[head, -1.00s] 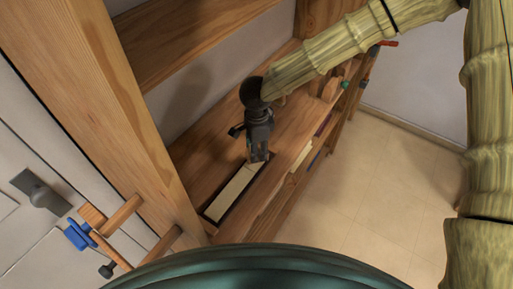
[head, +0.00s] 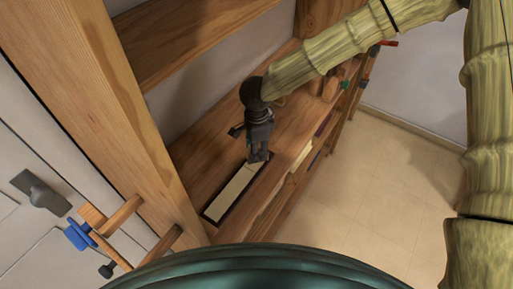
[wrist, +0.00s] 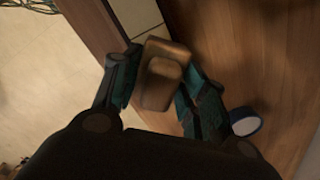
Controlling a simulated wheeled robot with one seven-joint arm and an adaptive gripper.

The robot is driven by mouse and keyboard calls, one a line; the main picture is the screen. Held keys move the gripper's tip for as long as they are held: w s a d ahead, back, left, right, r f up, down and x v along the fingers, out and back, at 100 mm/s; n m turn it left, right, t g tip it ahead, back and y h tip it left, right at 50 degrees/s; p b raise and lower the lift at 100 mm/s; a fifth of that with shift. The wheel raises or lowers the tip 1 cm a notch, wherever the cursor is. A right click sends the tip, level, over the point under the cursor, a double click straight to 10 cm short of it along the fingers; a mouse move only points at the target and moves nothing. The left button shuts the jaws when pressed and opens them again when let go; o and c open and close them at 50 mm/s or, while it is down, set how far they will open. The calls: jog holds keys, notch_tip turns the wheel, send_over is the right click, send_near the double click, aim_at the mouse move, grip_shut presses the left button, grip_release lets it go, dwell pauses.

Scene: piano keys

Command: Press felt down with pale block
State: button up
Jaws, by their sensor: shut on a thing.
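My gripper (head: 258,158) points down at the far end of a long pale strip (head: 229,197), which lies in a dark-edged recess in the wooden shelf. In the wrist view the fingers (wrist: 162,82) are shut on a tan-brown block (wrist: 163,72), gripped at its sides. This is likely the pale block, seen in shade. The strip also shows beyond the block in the wrist view (wrist: 136,12), with a thin dark line across it. I cannot tell whether the strip is the felt, or whether the block touches it. The block's underside is hidden.
A blue and white roll (wrist: 245,121) lies on the wood beside the right finger. A wooden upright (head: 125,120) stands left of the shelf. A clamp with a blue part (head: 79,235) is at lower left. Several small tools sit at the shelf's far end.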

jog(key=shift+r+p, duration=4.05)
jog(key=shift+p, duration=0.25)
